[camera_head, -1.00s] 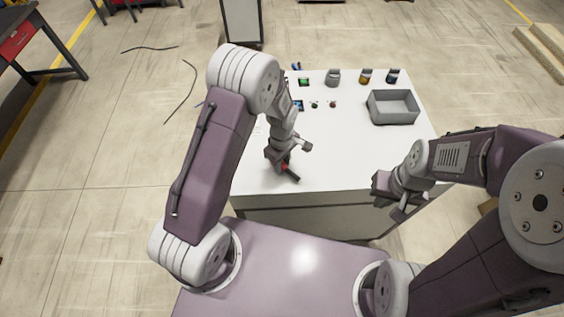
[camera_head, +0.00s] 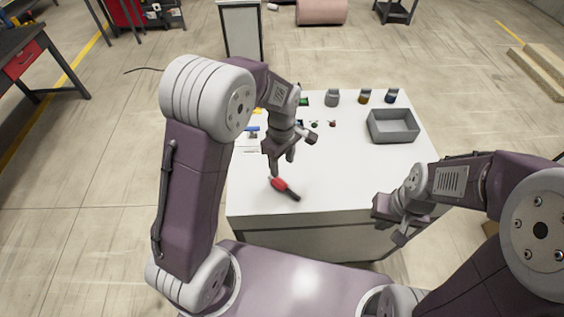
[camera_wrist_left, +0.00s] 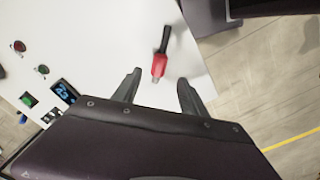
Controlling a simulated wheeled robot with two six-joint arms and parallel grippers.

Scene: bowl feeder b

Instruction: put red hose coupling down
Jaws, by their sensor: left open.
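The red hose coupling (camera_head: 279,184) with its dark tail lies on the white table near the front left edge. In the left wrist view the coupling (camera_wrist_left: 159,66) shows beyond and between the fingertips, with clear table around it. My left gripper (camera_head: 279,166) is open and empty just above and behind the coupling, apart from it. Its two spread fingers also show in the left wrist view (camera_wrist_left: 160,82). My right gripper (camera_head: 393,223) hangs off the table's front right edge, away from the coupling; its finger gap is too small to judge.
A grey bin (camera_head: 393,126) stands at the table's right side. Several small jars, among them a grey one (camera_head: 332,97), line the back edge. Red and green buttons and a small display (camera_wrist_left: 64,92) lie left of centre. The table's middle (camera_head: 350,175) is clear.

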